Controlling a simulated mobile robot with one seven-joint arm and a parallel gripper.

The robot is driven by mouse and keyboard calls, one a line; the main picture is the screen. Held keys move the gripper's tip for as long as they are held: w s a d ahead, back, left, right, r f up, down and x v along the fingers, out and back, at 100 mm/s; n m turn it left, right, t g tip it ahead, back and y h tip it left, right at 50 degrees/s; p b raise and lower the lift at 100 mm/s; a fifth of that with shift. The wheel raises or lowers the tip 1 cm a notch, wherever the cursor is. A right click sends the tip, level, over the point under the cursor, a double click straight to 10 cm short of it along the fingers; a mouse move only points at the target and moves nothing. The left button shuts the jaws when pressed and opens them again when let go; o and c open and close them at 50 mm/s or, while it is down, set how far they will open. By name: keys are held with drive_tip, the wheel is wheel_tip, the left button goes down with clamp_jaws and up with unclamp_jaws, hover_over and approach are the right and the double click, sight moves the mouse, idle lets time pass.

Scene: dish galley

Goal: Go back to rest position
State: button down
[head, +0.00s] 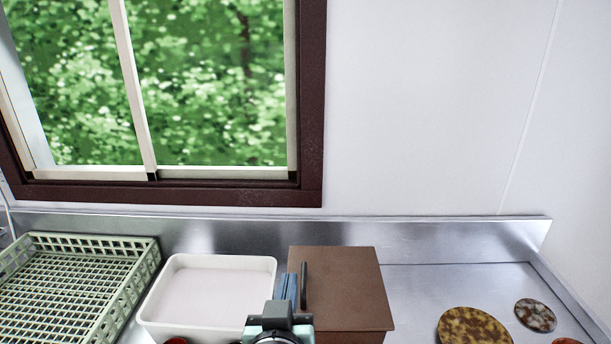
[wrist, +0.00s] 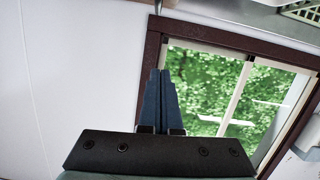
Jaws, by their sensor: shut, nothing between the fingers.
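My gripper (head: 288,287) shows at the bottom middle of the head view, in front of the brown box and beside the right end of the white tub. Its two blue fingers are together with nothing between them. In the wrist view my gripper (wrist: 160,75) also shows with the fingers closed side by side, against the wall and the window frame.
A white tub (head: 160,300) and a green dish rack (head: 135,285) stand left on the steel counter (head: 440,285). A brown box (head: 345,280) with a dark handle stands centre. Two speckled round pieces (head: 474,326) (head: 535,315) lie right. A window (head: 312,120) is behind.

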drive_tip(key=s+d+r+t, duration=0.1)
drive_tip(key=s+r+t, duration=0.15)
drive_tip(key=r, duration=0.95)
drive_tip(key=s+d+r+t, duration=0.1)
drive_tip(key=r+t, duration=0.3)
drive_tip(key=r, duration=0.8)
drive_tip(key=s+r+t, duration=0.2)
drive_tip(key=s+r, duration=0.3)
drive_tip(key=r, duration=0.2)
drive_tip(key=s+d+r+t, duration=0.1)
drive_tip(key=s+r+t, duration=0.2)
drive_tip(key=s+r, duration=0.2)
wheel_tip(320, 180, up, 3)
drive_tip(key=shift+d+f+m, duration=0.1)
drive_tip(key=shift+d+m, duration=0.15)
drive_tip(key=shift+m, duration=0.15)
drive_tip(key=shift+s, duration=0.1)
